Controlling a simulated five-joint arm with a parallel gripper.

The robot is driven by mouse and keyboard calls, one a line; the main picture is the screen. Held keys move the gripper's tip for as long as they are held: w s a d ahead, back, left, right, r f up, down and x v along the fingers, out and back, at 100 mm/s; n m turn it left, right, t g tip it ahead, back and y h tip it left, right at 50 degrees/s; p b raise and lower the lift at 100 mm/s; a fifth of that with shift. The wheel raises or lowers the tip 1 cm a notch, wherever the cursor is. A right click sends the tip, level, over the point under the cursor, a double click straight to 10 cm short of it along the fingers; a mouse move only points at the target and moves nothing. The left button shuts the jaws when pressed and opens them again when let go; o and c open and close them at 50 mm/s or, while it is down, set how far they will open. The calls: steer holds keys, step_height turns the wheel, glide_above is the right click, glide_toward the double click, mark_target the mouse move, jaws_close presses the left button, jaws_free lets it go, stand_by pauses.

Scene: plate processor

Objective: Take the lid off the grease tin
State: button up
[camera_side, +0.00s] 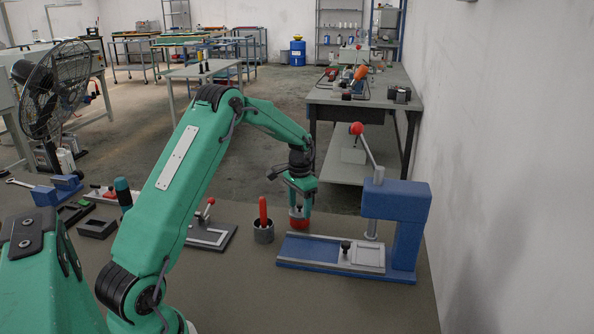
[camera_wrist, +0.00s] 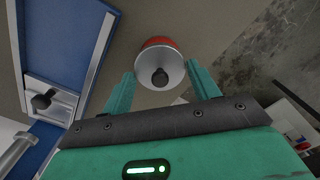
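The grease tin (camera_wrist: 156,41) is red, and its silver lid (camera_wrist: 162,60) with a dark knob faces my camera in the wrist view. The lid appears to sit on the tin. In the side view the red tin (camera_side: 299,223) stands on the bench between the dark cup and the blue press, and my gripper hides most of its top. My gripper (camera_wrist: 159,69) is open, pointing down over the tin. In the wrist view its two green fingers lie on either side of the lid, with a visible gap at each side. Nothing is held.
The blue press (camera_side: 408,215) with its red-knobbed lever and flat base stands close at right. A dark cup (camera_side: 263,236) holding a red-handled tool (camera_side: 262,210) is just left of the tin. A grey frame fixture (camera_side: 212,237) lies farther left. The front bench is clear.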

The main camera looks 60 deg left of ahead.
mark_target(302, 213)
steer(key=c, duration=0.5)
steer(key=shift+r, duration=0.8)
steer(key=r, duration=0.1)
steer(key=d+r, duration=0.1)
steer(key=r, duration=0.1)
steer(key=shift+r, duration=0.1)
steer(key=d+r, duration=0.2)
steer(key=d, duration=0.1)
steer(key=d+r, duration=0.2)
steer(key=d, duration=0.2)
steer(key=d+r, duration=0.2)
steer(key=d, duration=0.1)
steer(key=shift+s+d+r, duration=0.1)
steer(key=shift+s+d, duration=0.2)
steer(key=shift+s, duration=0.1)
